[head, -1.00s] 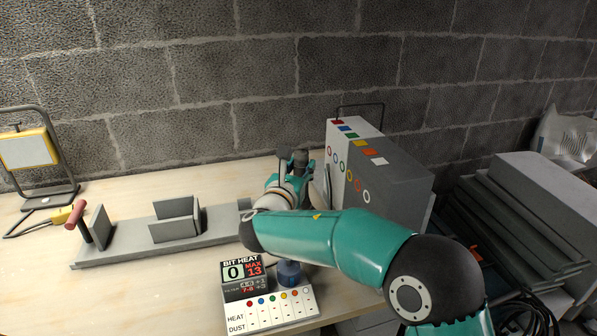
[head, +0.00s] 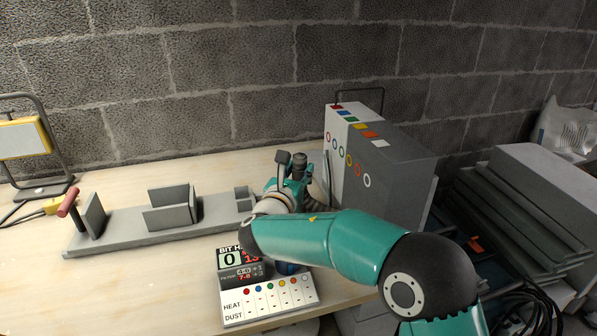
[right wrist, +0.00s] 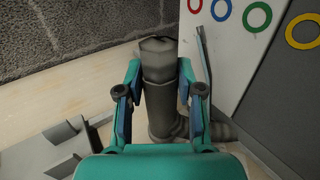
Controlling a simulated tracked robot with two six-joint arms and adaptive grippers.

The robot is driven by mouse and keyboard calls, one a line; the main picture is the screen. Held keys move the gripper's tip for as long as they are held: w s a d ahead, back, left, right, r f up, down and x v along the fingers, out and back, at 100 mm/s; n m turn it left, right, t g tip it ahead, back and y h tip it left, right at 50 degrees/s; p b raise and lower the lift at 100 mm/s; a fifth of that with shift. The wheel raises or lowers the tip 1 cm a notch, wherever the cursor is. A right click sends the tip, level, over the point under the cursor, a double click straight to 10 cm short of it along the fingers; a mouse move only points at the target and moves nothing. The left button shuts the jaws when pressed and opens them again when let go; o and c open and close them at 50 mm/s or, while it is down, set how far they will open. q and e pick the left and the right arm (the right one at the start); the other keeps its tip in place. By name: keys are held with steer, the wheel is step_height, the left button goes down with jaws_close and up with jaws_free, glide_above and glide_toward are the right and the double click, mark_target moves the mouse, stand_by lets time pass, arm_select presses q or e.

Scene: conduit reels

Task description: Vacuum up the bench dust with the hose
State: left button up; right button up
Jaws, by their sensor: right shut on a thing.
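My right gripper (right wrist: 160,105) is shut on the grey hose nozzle (right wrist: 160,62), an upright cylinder between its two fingers in the right wrist view. A ribbed grey hose piece (right wrist: 213,129) shows at its lower right. In the head view the nozzle top (head: 300,158) rises just beyond my right gripper (head: 292,182), left of the grey cabinet. My forearm hides part of the bench (head: 120,283) there. I cannot make out any dust on the bench. My left gripper is not in view.
A grey fixture (head: 150,232) with upright plates and a red-handled lever (head: 69,203) lies along the bench. A sign box (head: 238,262) and a HEAT/DUST board (head: 268,301) stand in front. The cabinet (head: 385,165) is close right of my gripper. A yellow lamp (head: 24,138) stands left.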

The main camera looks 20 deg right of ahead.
stand_by(0.4)
steer(key=d+b, duration=0.1)
steer(key=d, duration=0.3)
steer(key=shift+d+r, duration=0.15)
steer(key=shift+d, duration=0.25)
stand_by(0.6)
step_height(320, 180, up, 6)
steer(key=p, duration=0.4)
stand_by(0.4)
